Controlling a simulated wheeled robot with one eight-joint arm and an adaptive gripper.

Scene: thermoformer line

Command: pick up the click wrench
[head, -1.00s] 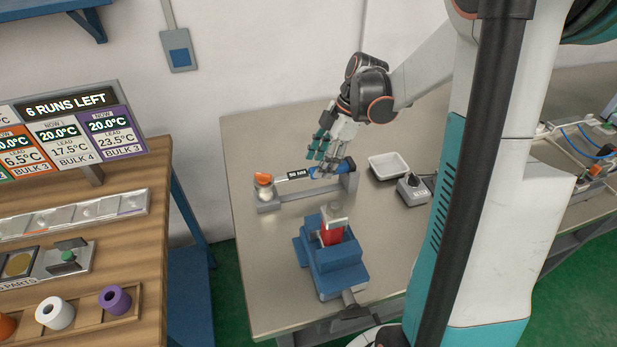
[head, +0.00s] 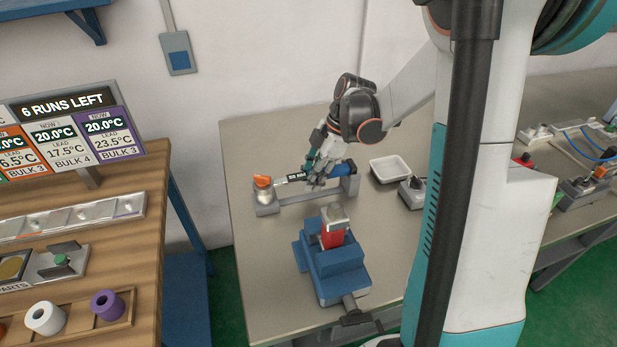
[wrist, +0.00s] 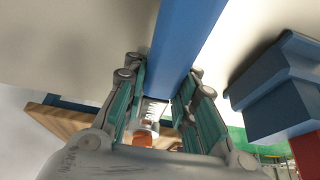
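The click wrench lies across a grey stand, with a blue handle (head: 343,169) at the right and an orange end (head: 262,182) at the left. A small dark label sits on its silver shaft. In the wrist view the blue handle (wrist: 185,35) runs down between the teal finger pads. My gripper (head: 318,178) is above the wrench near the handle, pointing down. In the wrist view my gripper (wrist: 163,95) looks open, with one finger on each side of the wrench. Contact with the handle cannot be made out. My fingers hide part of the wrench in the head view.
A blue vise (head: 335,265) holding a red part stands in front of the wrench; its blue body is at the right of the wrist view. A white tray (head: 390,168) and a small switch box (head: 412,192) are to the right. The table's left front is clear.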

